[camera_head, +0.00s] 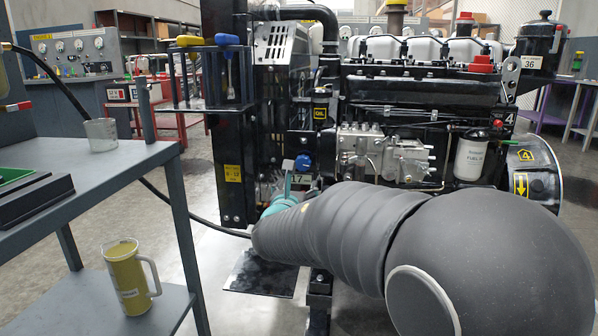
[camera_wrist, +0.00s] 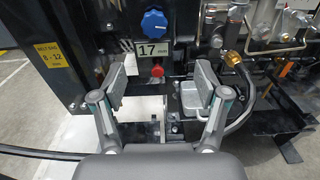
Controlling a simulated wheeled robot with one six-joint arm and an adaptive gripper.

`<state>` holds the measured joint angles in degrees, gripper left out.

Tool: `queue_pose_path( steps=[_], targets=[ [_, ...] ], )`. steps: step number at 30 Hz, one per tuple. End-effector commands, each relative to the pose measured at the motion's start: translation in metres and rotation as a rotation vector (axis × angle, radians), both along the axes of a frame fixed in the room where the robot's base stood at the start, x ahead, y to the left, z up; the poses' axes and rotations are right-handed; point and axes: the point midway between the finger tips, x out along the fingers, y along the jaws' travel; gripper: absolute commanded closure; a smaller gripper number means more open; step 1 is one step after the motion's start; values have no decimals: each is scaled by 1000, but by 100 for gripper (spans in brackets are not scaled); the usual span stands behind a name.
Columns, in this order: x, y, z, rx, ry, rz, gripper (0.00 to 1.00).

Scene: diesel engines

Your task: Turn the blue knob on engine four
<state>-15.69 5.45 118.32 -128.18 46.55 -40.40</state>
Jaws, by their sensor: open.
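The blue knob (camera_head: 303,162) is on the lower left part of engine four (camera_head: 415,110), which carries yellow "4" labels. In the wrist view the blue knob (camera_wrist: 155,24) is a lobed round handle at the top, above a "17 mm" label. My gripper (camera_wrist: 160,84) is open and empty, its two pads apart. It is below the knob in the wrist view and not touching it. In the head view my arm hides the lower part of the engine and most of my gripper (camera_head: 292,180).
A small red knob (camera_wrist: 157,70) shows below the label, between the pads. A brass fitting with a black hose (camera_wrist: 242,85) is at right. A grey bench (camera_head: 90,180) with a yellow jug (camera_head: 126,280) stands at left. Screwdrivers hang in a rack (camera_head: 210,80).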

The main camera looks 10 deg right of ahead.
Motion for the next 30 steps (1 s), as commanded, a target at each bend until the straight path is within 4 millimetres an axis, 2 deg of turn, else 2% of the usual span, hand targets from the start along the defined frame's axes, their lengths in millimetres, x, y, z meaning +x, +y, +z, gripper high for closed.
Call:
queue_pose_path(
  steps=[3,8,24,30],
  targets=[
    [8,5,-1,-32,1,20,26],
    [26,-1,-1,-35,0,19,26],
    [115,-31,-1,-31,1,18,26],
    [132,-35,-1,-31,0,19,26]
  ],
)
